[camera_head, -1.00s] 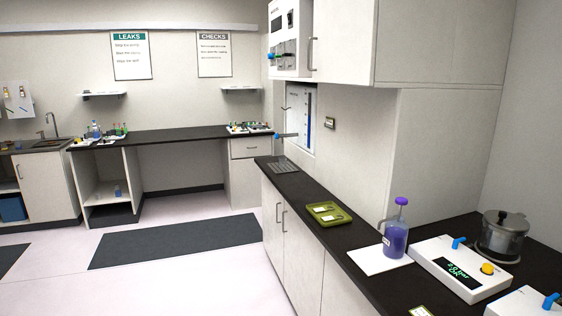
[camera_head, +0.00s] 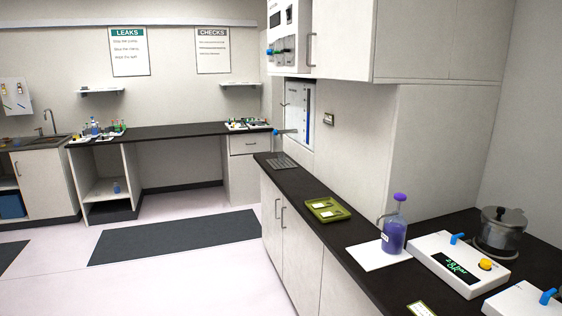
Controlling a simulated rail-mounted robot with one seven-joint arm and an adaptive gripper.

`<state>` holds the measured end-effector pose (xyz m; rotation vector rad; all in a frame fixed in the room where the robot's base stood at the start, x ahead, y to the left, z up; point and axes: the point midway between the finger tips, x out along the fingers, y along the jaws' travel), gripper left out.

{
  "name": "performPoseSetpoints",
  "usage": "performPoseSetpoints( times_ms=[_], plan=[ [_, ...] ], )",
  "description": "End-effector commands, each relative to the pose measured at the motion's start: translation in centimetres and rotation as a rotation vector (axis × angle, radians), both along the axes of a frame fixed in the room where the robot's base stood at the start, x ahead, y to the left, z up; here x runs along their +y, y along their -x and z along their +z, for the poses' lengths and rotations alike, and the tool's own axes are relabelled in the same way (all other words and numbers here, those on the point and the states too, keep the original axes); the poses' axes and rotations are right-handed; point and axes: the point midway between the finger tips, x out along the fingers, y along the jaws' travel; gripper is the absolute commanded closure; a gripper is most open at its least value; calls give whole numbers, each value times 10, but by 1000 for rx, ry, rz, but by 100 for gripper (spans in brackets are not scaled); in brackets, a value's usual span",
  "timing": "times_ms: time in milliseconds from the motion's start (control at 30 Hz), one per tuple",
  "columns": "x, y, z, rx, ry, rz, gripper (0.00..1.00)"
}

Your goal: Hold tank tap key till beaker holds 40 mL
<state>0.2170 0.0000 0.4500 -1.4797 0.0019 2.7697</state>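A white wall panel with a blue vertical strip (camera_head: 303,118), possibly the tank, sits above the far end of the right counter. I cannot make out a beaker for certain anywhere. A flask of purple liquid with a purple cap (camera_head: 394,235) stands upright on a white mat (camera_head: 366,257) on the near counter. My gripper is not in view.
A green tray (camera_head: 328,209) lies on the right counter (camera_head: 290,185). A white box with a lit display (camera_head: 458,265) and a lidded pot (camera_head: 500,230) stand at the near right. The upper cabinet (camera_head: 340,40) overhangs. The floor at left is clear around a dark mat (camera_head: 175,237).

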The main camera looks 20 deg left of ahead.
Motion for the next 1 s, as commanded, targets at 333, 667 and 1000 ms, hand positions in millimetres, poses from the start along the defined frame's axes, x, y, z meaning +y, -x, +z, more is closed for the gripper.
performPoseSetpoints(
  times_ms=[333, 667, 1000],
  plan=[
    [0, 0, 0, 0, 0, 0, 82],
    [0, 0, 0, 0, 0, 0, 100],
    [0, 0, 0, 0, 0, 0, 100]
  ],
)
